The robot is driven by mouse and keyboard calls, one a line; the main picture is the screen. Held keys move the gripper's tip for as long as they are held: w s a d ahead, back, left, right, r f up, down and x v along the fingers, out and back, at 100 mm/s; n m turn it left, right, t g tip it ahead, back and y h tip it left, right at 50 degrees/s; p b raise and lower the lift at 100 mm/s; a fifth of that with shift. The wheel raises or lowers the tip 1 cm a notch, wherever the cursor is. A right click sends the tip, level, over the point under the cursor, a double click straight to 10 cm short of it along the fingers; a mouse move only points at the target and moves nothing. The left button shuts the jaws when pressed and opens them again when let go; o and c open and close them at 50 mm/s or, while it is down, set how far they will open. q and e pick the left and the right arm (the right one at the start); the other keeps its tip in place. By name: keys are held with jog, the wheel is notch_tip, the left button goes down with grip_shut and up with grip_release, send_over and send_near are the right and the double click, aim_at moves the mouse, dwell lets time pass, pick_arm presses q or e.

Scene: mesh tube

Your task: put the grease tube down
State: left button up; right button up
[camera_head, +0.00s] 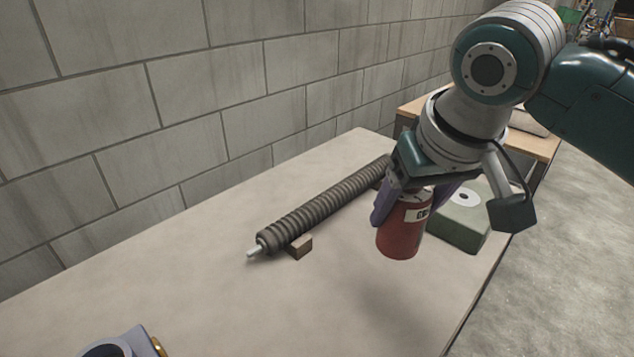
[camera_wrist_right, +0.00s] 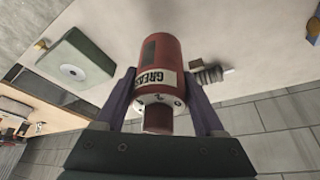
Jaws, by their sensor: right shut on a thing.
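The grease tube (camera_head: 399,240) is a red cylinder with a white label. My right gripper (camera_head: 407,207) is shut on it, one purple finger on each side. The tube hangs roughly upright, seemingly above the table (camera_head: 330,300), though the exact gap is hard to tell. In the right wrist view the tube (camera_wrist_right: 160,62) sits between the two fingers (camera_wrist_right: 160,100), with "GREASE" partly readable on its label. My left gripper is not in view.
A long ribbed roller (camera_head: 325,208) lies behind the tube on small wooden blocks (camera_head: 301,247). A green box with a white disc (camera_head: 462,222) stands just right of the tube. A grey device (camera_head: 124,345) is at the front left. The table's front middle is clear.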

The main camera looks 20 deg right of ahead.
notch_tip(320, 180, down, 12)
jog(key=b, duration=0.3)
jog(key=shift+f, duration=0.3)
jog(key=shift+f, duration=0.15)
jog(key=o, duration=1.5)
jog(key=d+p+v, duration=0.1)
jog(key=p+v, duration=0.3)
jog(key=v, duration=0.8)
jog(key=s+a+n+y, duration=0.1)
jog(key=s+a+n, duration=0.3)
jog(key=s, duration=1.2)
jog(key=shift+a+r+g, duration=0.2)
jog(key=shift+a+g, duration=0.2)
jog(key=shift+a, duration=0.7)
